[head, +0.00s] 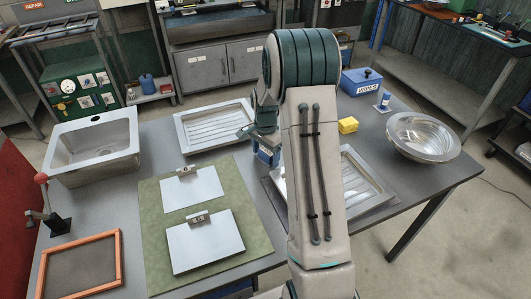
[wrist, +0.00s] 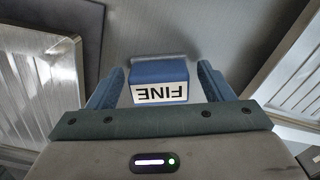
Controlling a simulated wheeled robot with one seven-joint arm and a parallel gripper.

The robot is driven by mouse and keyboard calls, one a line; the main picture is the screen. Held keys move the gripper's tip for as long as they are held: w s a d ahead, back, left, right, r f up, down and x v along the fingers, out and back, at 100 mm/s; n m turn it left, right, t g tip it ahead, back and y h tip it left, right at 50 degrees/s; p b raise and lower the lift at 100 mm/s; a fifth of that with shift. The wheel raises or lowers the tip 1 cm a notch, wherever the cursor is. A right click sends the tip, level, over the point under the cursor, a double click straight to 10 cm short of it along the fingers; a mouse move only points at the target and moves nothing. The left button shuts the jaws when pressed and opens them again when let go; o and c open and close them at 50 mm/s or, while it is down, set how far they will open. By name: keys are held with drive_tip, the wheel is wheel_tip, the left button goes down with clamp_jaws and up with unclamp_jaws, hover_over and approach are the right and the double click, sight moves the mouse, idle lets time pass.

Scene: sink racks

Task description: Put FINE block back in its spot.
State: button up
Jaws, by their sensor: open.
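The FINE block (wrist: 160,82) is blue with a white label, upside down in the wrist view. It stands on the grey bench between the two blue fingers of my gripper (wrist: 162,70). The fingers are open, one on each side of the block, with a visible gap at each side. In the head view my gripper (head: 265,150) is low over the bench between two ribbed metal trays, partly hidden by my arm. I cannot tell the block apart from the fingers there. No marked spot for the block is clear in either view.
One ribbed tray (head: 215,143) lies behind left, another (head: 368,188) right, partly behind my arm. A yellow sponge (head: 348,125), WIPES box (head: 361,82) and round basin (head: 422,137) are right. A green mat (head: 150,220) with metal plates and a sink (head: 95,170) are left.

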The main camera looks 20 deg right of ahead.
sight(266, 151)
wheel_tip(266, 151, up, 12)
drive_tip(key=s+a+r+n+t, duration=0.1)
drive_tip(key=s+a+r+n, duration=0.25)
drive_tip(key=s, duration=0.25)
drive_tip(key=s+a+r+n, duration=0.3)
drive_tip(key=s+a+r, duration=0.1)
drive_tip(key=s, duration=0.3)
drive_tip(key=s+a+n+t, duration=0.1)
drive_tip(key=s+n, duration=0.2)
drive_tip(key=s, duration=0.3)
drive_tip(key=s+a+f+n+t, duration=0.1)
drive_tip(key=s+a+n, duration=0.1)
drive_tip(key=s+n, duration=0.2)
drive_tip(key=s, duration=0.3)
drive_tip(key=shift+s+a+f, duration=0.25)
drive_tip(key=shift+a, duration=0.05)
